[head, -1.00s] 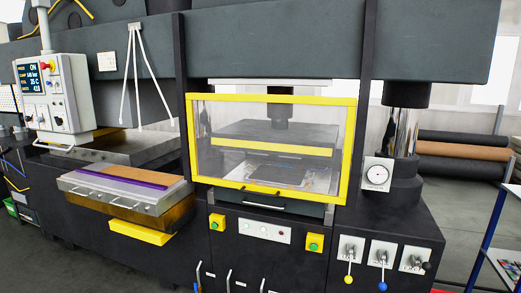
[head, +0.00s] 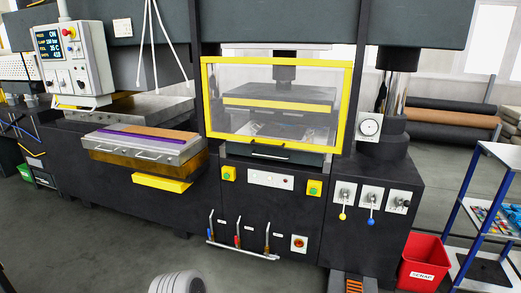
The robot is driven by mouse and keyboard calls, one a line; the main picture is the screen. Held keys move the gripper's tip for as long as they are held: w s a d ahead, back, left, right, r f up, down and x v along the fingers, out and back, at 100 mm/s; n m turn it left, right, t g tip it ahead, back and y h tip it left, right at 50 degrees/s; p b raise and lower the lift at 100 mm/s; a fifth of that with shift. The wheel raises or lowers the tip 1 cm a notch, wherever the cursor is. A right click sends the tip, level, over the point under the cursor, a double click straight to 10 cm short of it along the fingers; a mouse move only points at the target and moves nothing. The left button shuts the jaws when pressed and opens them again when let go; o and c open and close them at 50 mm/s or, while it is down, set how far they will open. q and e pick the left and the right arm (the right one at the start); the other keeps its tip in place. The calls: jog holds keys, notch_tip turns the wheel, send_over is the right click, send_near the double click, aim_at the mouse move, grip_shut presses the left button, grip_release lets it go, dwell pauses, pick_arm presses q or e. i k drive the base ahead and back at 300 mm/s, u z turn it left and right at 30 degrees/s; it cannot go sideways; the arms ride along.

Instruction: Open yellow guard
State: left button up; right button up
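The yellow guard (head: 280,63) is a yellow rectangular frame around a clear panel on the front of the dark press, at the upper middle of the head view. It covers the press opening, and the platen with a yellow bar (head: 275,105) shows through the panel. A dark handle is on or close under the guard's lower bar; I cannot tell its exact mount. Neither of my grippers is in the head view, so their state is hidden.
A button panel (head: 270,180) sits below the guard. A tray table (head: 140,150) juts out at left. Coloured levers (head: 371,200) are at right, and pipes with valves (head: 238,235) are low down. A red scrap bin (head: 420,262) and a blue rack (head: 470,190) stand at right. Open floor is in front.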

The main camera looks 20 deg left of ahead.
aim_at(347, 64)
jog(key=u, duration=0.75)
jog(key=i, duration=0.95)
jog(key=u, duration=0.55)
jog(key=i, duration=1.4)
jog(key=z, duration=0.7)
